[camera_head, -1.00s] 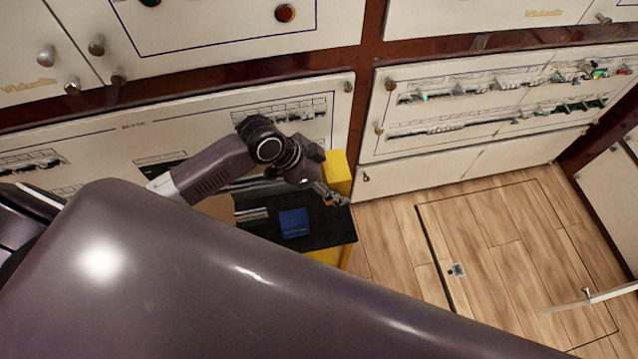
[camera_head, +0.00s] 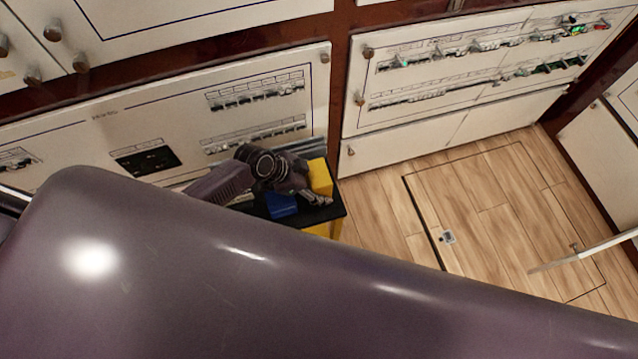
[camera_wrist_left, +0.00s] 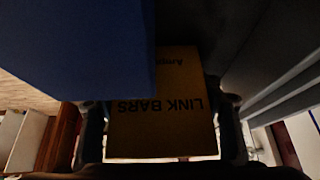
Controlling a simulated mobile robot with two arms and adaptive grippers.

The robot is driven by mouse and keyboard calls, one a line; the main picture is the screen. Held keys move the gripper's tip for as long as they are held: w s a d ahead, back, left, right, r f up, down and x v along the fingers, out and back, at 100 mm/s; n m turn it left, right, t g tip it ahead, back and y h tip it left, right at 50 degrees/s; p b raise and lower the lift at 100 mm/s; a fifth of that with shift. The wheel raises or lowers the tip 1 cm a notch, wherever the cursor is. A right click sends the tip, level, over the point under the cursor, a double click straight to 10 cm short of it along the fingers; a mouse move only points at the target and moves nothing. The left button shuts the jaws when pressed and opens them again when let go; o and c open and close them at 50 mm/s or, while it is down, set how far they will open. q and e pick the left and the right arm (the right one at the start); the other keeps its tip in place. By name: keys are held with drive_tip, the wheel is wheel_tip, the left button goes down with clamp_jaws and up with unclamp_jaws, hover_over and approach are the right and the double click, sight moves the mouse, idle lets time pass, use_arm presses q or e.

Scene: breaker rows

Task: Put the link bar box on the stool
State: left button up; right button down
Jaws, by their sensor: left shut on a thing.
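The link bar box (camera_head: 320,177) is yellow and sits at the far right part of a black-topped stand (camera_head: 331,212) with yellow sides. In the left wrist view the box (camera_wrist_left: 165,115) shows "LINK BARS" upside down between my fingers. My left gripper (camera_head: 317,198) is shut on it. I cannot tell whether the box touches the black top or is just above it. No separate stool is recognisable in view. My right gripper is not in view.
A blue box (camera_head: 281,206) is on the black top left of the gripper; it looms close in the left wrist view (camera_wrist_left: 75,45). Grey bars (camera_head: 305,148) lie behind. Breaker panels (camera_head: 460,65) stand behind. Wooden floor (camera_head: 490,205) is open at right.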

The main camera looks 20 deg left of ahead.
use_arm(q)
drive_tip(key=shift+r, duration=0.1)
drive_tip(key=o, duration=1.4)
drive_tip(key=shift+f, duration=0.2)
drive_tip(key=shift+o, duration=0.2)
drive_tip(key=shift+r, duration=0.1)
drive_tip(key=shift+r, duration=0.2)
drive_tip(key=p+v, duration=0.1)
drive_tip(key=v, duration=1.1)
drive_tip(key=shift+f, duration=0.2)
